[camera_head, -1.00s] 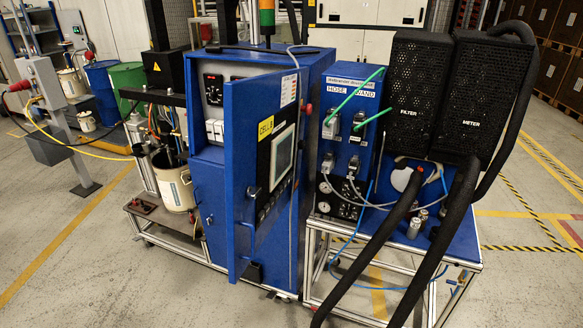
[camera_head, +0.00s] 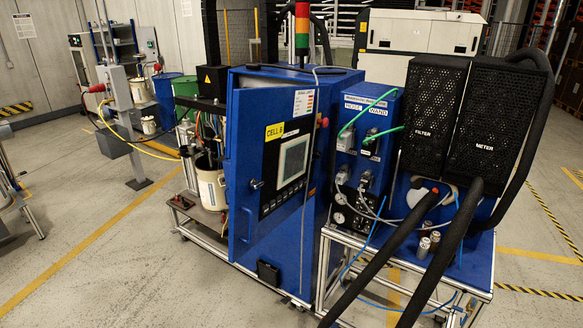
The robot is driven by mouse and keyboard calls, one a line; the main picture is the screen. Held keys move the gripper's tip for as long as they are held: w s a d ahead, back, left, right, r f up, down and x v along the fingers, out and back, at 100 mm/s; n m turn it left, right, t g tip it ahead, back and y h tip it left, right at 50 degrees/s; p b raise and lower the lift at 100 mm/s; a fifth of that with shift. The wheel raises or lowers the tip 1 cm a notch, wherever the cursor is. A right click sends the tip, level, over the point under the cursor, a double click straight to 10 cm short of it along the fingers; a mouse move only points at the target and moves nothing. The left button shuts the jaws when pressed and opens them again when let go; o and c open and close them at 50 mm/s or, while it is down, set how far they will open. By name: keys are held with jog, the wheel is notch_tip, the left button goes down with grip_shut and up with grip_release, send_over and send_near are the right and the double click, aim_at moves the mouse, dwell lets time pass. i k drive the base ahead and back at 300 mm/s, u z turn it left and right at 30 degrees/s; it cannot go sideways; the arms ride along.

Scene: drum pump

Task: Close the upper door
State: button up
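The upper door (camera_head: 262,150) is a blue panel on the front of the tall blue cabinet (camera_head: 345,78). It carries a yellow CELL label, a screen (camera_head: 292,160), a row of buttons below it and a dark handle (camera_head: 257,184) near its left edge. The door stands out from the cabinet at its left side and looks ajar. From this angle the panel hides the cabinet's inside, so I cannot tell how wide the gap is. My gripper is not in view.
Right of the cabinet stands a frame cart with a hose panel (camera_head: 366,130) and black FILTER (camera_head: 432,110) and METER (camera_head: 492,115) boxes. Thick black hoses hang in front. A white bucket (camera_head: 210,186) stands left of the door. The floor (camera_head: 120,250) at front left is clear.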

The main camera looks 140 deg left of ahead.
aim_at(272, 128)
jog(key=u, duration=1.2)
jog(key=i, duration=0.1)
jog(key=u, duration=3.25)
